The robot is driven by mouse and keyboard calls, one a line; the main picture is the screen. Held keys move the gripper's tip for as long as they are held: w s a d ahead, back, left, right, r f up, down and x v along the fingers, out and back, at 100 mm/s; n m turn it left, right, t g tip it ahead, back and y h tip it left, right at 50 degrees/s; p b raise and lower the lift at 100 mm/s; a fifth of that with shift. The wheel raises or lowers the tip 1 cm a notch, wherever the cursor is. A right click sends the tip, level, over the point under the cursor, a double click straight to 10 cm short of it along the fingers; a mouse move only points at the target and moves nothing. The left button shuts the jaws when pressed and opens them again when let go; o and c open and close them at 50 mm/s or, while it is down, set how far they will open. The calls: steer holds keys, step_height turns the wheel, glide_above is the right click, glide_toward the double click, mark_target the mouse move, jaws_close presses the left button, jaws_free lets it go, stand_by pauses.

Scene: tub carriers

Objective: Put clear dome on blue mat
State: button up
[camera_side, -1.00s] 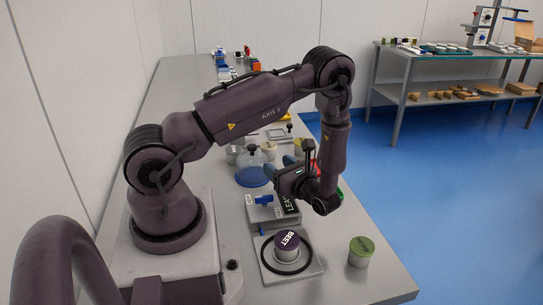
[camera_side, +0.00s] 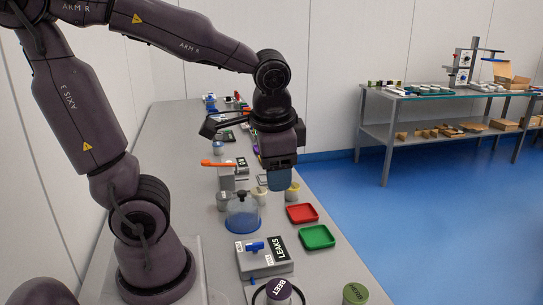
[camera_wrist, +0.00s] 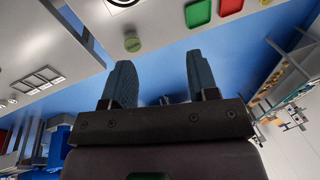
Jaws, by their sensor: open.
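The clear dome (camera_side: 242,206) is a see-through cover with a dark knob on top, in the middle of the bench in the side view. The round blue mat (camera_side: 243,228) shows at its foot. The dome overlaps the mat in this view; I cannot tell whether it rests fully on it or just behind. My gripper (camera_side: 281,181) is raised beyond and to the right of the dome, pointing down, not touching it. In the wrist view my gripper (camera_wrist: 161,82) has its two fingers apart with nothing between them. Neither dome nor mat is clearly seen there.
Red (camera_side: 302,213) and green (camera_side: 317,237) trays lie right of the dome. A grey LEAKS box (camera_side: 265,262) with a blue handle stands in front. The BEET tub (camera_side: 279,291) and a green-lidded tub (camera_side: 355,293) are nearest. Small pots crowd behind the dome.

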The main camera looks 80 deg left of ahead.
steer(key=s+d+r+n+t+h, duration=0.1)
steer(key=s+d+r+t+h, duration=0.1)
steer(key=d+r+t, duration=0.2)
steer(key=shift+d, duration=0.3)
